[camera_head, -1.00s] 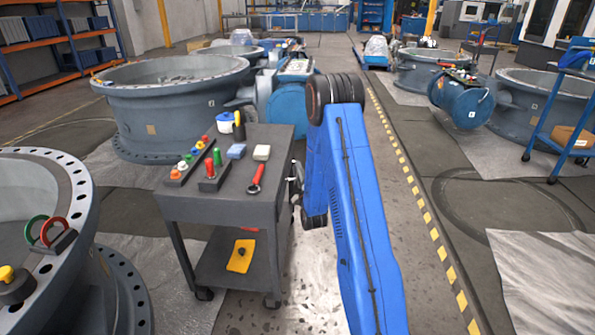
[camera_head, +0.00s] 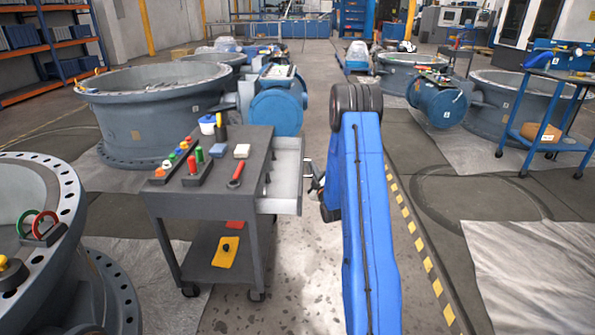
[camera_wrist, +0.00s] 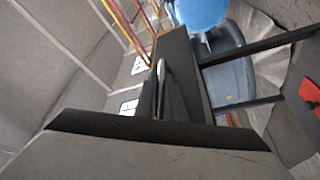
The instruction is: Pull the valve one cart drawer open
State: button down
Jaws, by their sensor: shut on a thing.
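The dark grey tool cart (camera_head: 205,205) stands left of my arm in the head view. Its drawer (camera_head: 287,170) is pulled out from the right side; the pale inside shows, with small dark items near the cart end. My gripper (camera_head: 312,182) is at the drawer's outer front and is shut on its handle. The handle and fingertips are small and partly hidden by my blue arm. In the wrist view, a dark grey body fills the bottom, and the grip itself cannot be made out clearly.
Tools and coloured fittings (camera_head: 195,160) lie on the cart top, and a yellow item (camera_head: 226,252) lies on its lower shelf. A large valve ring (camera_head: 35,200) stands at left.

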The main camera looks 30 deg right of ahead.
jog(key=s+d, duration=0.4)
jog(key=d, duration=0.2)
jog(key=shift+s+d, duration=0.25)
jog(key=shift+d, duration=0.1)
jog(key=c, duration=1.8)
grip_release()
jog(key=shift+c, duration=0.2)
jog(key=shift+s, duration=0.1)
jog(key=v, duration=1.7)
jog(key=shift+a+f, duration=0.1)
